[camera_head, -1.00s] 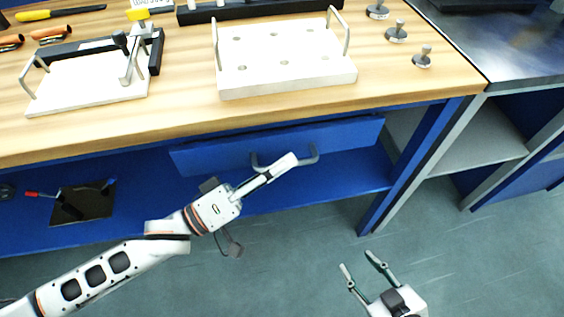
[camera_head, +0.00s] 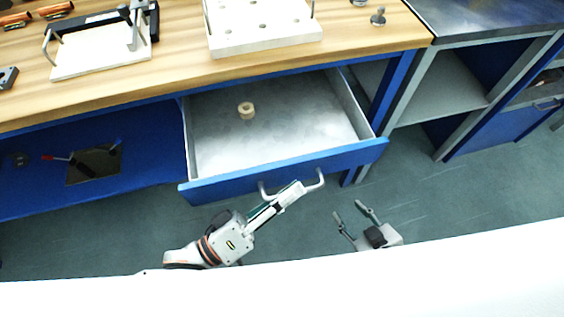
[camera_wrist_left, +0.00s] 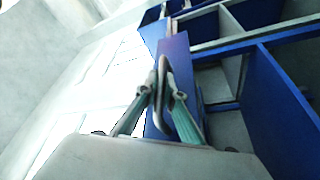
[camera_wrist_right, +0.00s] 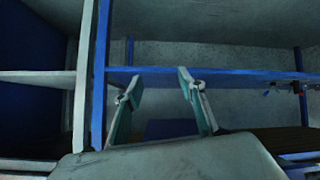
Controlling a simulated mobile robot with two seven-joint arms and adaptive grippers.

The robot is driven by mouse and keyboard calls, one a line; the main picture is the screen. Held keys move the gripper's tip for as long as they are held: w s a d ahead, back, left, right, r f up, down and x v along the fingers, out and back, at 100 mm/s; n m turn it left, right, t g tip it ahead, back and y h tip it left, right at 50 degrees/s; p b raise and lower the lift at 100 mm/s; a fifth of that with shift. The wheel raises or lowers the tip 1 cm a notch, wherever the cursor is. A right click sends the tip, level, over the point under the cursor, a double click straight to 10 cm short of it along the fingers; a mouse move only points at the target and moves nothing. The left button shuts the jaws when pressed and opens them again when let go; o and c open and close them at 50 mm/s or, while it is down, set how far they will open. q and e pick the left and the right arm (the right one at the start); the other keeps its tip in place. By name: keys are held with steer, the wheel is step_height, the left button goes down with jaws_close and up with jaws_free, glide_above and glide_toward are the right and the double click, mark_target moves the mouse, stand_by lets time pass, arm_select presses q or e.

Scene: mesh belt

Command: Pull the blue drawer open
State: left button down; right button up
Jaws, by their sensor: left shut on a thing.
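The blue drawer (camera_head: 230,183) stands pulled out from under the wooden workbench, its grey inside in plain view. A small beige ring-shaped piece (camera_head: 246,110) lies in it near the back. The grey bar handle (camera_head: 318,182) is on the drawer's front. My left gripper (camera_head: 295,189) is shut on the handle near its middle; the left wrist view also shows the fingers (camera_wrist_left: 163,90) closed around it. My right gripper (camera_head: 352,212) is open and empty, in the air right of the drawer front, and its spread fingers show in the right wrist view (camera_wrist_right: 158,85).
On the workbench (camera_head: 180,75) are a white plate with holes (camera_head: 262,32), a white tray with handles (camera_head: 85,60) and small metal knobs (camera_head: 378,17). A blue lower shelf (camera_head: 40,185) lies left of the drawer. Bench legs and grey shelves stand at right.

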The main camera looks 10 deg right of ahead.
arm_select(q)
steer(key=s+d+p, duration=0.1)
steer(key=s, duration=0.6)
steer(key=shift+s, duration=0.4)
steer(key=c, duration=2.2)
jaws_free()
steer(key=shift+o, duration=0.2)
steer(key=v, duration=1.2)
